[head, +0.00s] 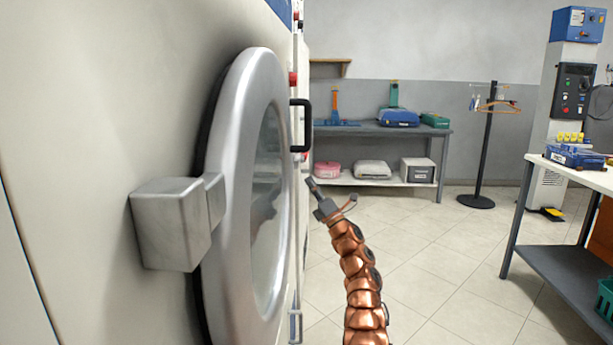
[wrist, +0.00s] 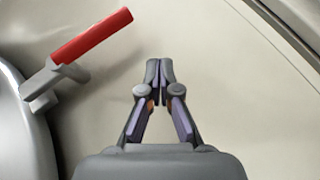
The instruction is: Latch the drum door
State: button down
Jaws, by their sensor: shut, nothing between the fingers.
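The drum door (head: 228,215) is a round silver ring with a glass window, at the left in the head view. It lies close against the machine front; whether it is fully flush I cannot tell. A grey hinge block (head: 170,225) sits at its near side. In the wrist view, a red lever (wrist: 90,37) on a grey latch piece (wrist: 52,80) slants up to the right beside the door rim (wrist: 22,135). My gripper (wrist: 158,66) is shut and empty, right of the lever and apart from it. In the head view, my gripper (head: 310,183) is beyond the door's far side.
A black handle (head: 302,125) stands out from the machine beyond the door. A back shelf (head: 440,135) holds several items. A coat stand (head: 488,150) and a worktable (head: 590,178) stand at the right. The tiled floor (head: 430,265) between is clear.

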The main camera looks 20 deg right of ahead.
jog(key=s+d+f, duration=0.1)
jog(key=d+f, duration=0.2)
jog(key=f, duration=0.2)
jog(key=shift+s+d+f, duration=0.2)
jog(key=shift+a, duration=0.15)
